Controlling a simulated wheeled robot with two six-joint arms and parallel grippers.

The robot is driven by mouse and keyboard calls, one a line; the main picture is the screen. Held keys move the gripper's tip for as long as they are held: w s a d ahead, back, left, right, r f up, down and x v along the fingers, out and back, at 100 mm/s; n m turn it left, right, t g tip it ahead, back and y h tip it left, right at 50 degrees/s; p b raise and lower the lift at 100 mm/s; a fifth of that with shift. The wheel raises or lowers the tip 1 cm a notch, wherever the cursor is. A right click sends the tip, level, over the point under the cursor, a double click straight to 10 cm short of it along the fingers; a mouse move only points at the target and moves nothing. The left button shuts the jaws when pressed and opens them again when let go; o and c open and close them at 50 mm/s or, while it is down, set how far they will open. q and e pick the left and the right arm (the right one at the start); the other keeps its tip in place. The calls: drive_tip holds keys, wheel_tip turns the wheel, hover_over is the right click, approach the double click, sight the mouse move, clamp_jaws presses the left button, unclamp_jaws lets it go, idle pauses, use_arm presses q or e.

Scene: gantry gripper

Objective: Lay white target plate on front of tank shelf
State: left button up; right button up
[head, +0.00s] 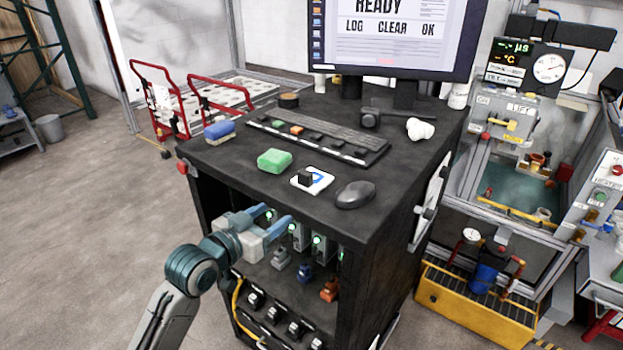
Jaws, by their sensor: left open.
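A small white plate (321,181) with a blue mark lies on the black cart top near its front edge; it looks like the white target plate. A small black block covers part of its left side. My left gripper (279,216) is open and empty, with blue-grey fingers. In the picture it is below and left of the plate, in front of the cart's open upper bay, apart from the plate. The water tank (515,192) stands at the right behind the cart; a yellow bar runs along its front. I cannot clearly tell which ledge is the tank shelf. My right gripper is not in view.
On the cart top (237,166) are a green block (274,161), a black mouse (355,194), a keyboard (325,137), a blue sponge (219,131) and a monitor (400,35). A yellow toolbox (470,309) sits below the tank.

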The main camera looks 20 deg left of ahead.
use_arm(q)
drive_tip(key=t+h, duration=0.1)
approach(302, 174)
drive_tip(key=f, duration=0.1)
drive_tip(key=shift+m, duration=0.3)
drive_tip(key=x, duration=0.1)
drive_tip(key=p+x, duration=0.1)
drive_tip(key=x, duration=0.2)
drive_tip(key=shift+w+a+r+p, duration=0.1)
drive_tip(key=shift+w+r+p, duration=0.2)
drive_tip(key=shift+w+r, duration=0.1)
drive_tip(key=shift+w+d+f, duration=0.1)
drive_tip(key=shift+w+d, duration=0.1)
drive_tip(key=shift+w, duration=0.3)
drive_tip(key=shift+w+p, duration=0.25)
drive_tip(key=shift+p, duration=0.1)
drive_tip(key=p+x, duration=0.1)
drive_tip(key=x, duration=0.1)
drive_tip(key=p+x, duration=0.1)
drive_tip(key=x, duration=0.1)
drive_tip(key=shift+d+r+p, duration=0.25)
drive_tip(key=shift+d+p, duration=0.05)
drive_tip(key=shift+d, duration=0.15)
drive_tip(key=shift+w+d+f, duration=0.1)
drive_tip(key=shift+w, duration=0.1)
drive_tip(key=shift+f, duration=0.1)
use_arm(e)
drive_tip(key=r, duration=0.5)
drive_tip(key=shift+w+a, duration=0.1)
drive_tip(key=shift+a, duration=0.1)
